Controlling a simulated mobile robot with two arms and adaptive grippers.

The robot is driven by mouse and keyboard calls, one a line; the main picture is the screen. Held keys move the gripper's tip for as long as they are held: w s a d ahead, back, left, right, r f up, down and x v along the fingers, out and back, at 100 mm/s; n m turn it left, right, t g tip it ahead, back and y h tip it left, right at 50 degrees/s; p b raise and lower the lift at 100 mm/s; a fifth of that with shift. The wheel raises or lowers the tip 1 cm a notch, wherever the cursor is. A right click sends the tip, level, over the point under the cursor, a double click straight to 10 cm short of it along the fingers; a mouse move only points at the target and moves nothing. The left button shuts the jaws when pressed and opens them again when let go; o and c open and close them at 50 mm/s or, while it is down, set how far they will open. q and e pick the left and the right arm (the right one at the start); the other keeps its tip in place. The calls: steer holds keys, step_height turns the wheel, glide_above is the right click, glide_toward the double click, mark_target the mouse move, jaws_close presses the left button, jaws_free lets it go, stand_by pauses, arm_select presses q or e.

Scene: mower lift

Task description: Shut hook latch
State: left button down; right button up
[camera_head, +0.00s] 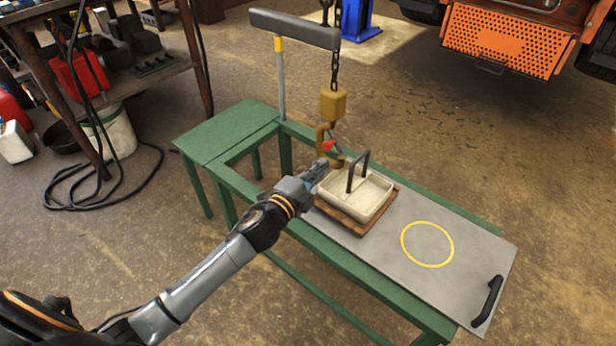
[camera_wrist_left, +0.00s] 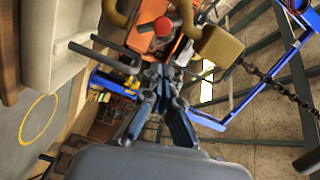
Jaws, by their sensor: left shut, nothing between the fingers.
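A yellow crane hook (camera_head: 321,140) hangs from a yellow block (camera_head: 333,104) on a chain, just left of the white bin's dark handle (camera_head: 358,172). A latch with a red tab (camera_head: 328,146) is at the hook's mouth; I cannot tell whether it is fully closed. My left gripper (camera_head: 322,166) is shut and empty just below and beside the hook. In the left wrist view the shut fingertips (camera_wrist_left: 163,72) point toward the red tab (camera_wrist_left: 163,26) with the yellow hook (camera_wrist_left: 122,14) around it. Contact cannot be told. My right gripper is out of view.
The white bin (camera_head: 372,204) sits on a wooden board (camera_head: 340,218) on a grey plate (camera_head: 460,285) with a yellow ring (camera_head: 427,244). The green bench (camera_head: 228,134) and a post (camera_head: 281,85) stand close by.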

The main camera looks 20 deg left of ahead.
arm_select(q)
steer(key=v, duration=0.6)
steer(key=shift+w, duration=0.1)
